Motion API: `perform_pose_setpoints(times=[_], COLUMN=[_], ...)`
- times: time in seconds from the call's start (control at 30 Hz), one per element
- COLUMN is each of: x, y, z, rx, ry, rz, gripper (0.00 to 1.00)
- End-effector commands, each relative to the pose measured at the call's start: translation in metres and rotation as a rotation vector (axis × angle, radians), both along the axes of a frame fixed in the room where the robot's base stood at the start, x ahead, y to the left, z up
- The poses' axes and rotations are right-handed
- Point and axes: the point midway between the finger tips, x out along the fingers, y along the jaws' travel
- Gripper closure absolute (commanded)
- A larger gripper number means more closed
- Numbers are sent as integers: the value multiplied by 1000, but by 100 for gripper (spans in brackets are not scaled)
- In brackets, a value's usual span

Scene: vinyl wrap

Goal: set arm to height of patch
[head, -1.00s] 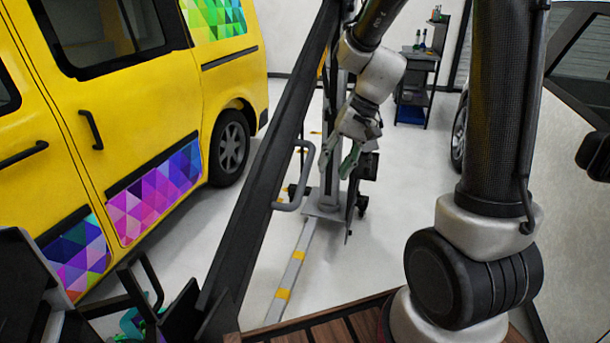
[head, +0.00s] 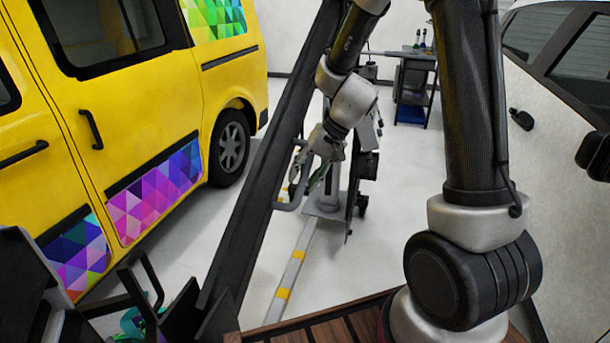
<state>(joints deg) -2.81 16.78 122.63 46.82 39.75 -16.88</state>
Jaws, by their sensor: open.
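The yellow van (head: 120,95) at the left carries colourful triangle-pattern patches. One purple and pink patch (head: 155,190) is low on the door, a blue and green patch (head: 77,257) is further left, and a green patch (head: 213,17) is high at the top. My gripper (head: 309,176) is open and empty near the centre, to the right of the van. It points down and left, and its fingers overlap the grey bent handle (head: 296,180) in the picture. I cannot tell whether they touch it.
A dark slanted beam (head: 270,170) crosses between van and gripper. A grey upright stand (head: 325,203) is behind the gripper. A floor rail (head: 290,270) with yellow marks runs below. A shelf cart (head: 413,85) stands at the back; a white car (head: 560,130) is at right.

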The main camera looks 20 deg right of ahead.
Motion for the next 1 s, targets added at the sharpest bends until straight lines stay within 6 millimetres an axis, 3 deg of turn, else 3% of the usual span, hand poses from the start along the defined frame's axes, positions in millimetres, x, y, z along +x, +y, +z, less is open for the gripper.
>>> perform_pose_setpoints(times=[0.07, 0.27, 0.3, 0.83, 0.87, 0.97, 1.0], x=[0, 0, 0, -5, -5, -5, -5], y=[0, 0, 0, 3, 3, 3, 3], z=[0, 0, 0, 12, 12, 12, 12], rx=[0, 0, 0, 8, 8, 8, 8], ry=[0, 0, 0, 14, 14, 13, 13], rz=[0, 0, 0, -1, -1, -1, -1], gripper=[63, 99, 100, 100, 78, 59, 59])
